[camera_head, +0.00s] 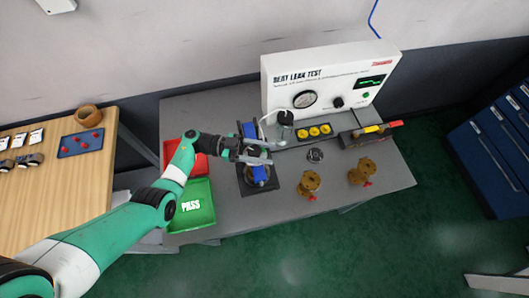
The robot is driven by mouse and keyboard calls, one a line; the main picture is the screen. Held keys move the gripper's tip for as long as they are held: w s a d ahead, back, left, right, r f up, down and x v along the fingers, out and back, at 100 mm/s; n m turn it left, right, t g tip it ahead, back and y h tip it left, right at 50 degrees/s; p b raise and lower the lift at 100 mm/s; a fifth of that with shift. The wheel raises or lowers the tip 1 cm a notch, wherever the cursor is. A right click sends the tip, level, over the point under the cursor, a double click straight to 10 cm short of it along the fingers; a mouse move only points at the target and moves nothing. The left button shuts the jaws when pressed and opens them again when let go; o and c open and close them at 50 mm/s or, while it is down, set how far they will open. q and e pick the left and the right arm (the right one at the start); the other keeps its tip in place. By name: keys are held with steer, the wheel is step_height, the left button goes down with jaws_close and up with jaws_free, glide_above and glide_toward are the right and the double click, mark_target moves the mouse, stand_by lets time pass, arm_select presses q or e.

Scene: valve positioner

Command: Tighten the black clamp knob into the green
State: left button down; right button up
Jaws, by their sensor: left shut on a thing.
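My left arm comes in from the lower left, and its gripper (262,152) is over the blue valve assembly (259,175) on the dark base plate (268,189). The gripper's grey fingers are shut on a small dark part, which appears to be the black clamp knob. The fingers hide most of it, and its dial or green zone cannot be made out. The blue assembly stands upright, with blue parts showing above and below the gripper. My right gripper is not in view.
The leak test box (330,85) stands behind. Two brass valves (309,184) with red parts stand to the right. A green PASS tray (191,208) and a red tray (203,167) lie left. A wooden table (70,180) is at far left. The grey bench's front right is clear.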

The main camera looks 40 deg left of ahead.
arm_select(q)
steer(key=m+g+b, duration=0.1)
steer(key=b, duration=0.1)
steer(key=m+g+h+b, duration=0.1)
steer(key=g+b, duration=0.1)
steer(key=m+g+h+b, duration=0.1)
steer(key=g+b, duration=0.1)
steer(key=shift+s+d+f+m, duration=0.2)
steer(key=shift+s+f+m, duration=0.1)
steer(key=shift+s+f, duration=0.1)
steer(key=shift+s+r+m+g+h+b, duration=0.25)
steer(key=shift+m+g+h+b, duration=0.25)
steer(key=shift+g+b, duration=0.4)
steer(key=shift+c, duration=1.4)
jaws_free()
steer(key=shift+r, duration=0.1)
steer(key=shift+r, duration=0.1)
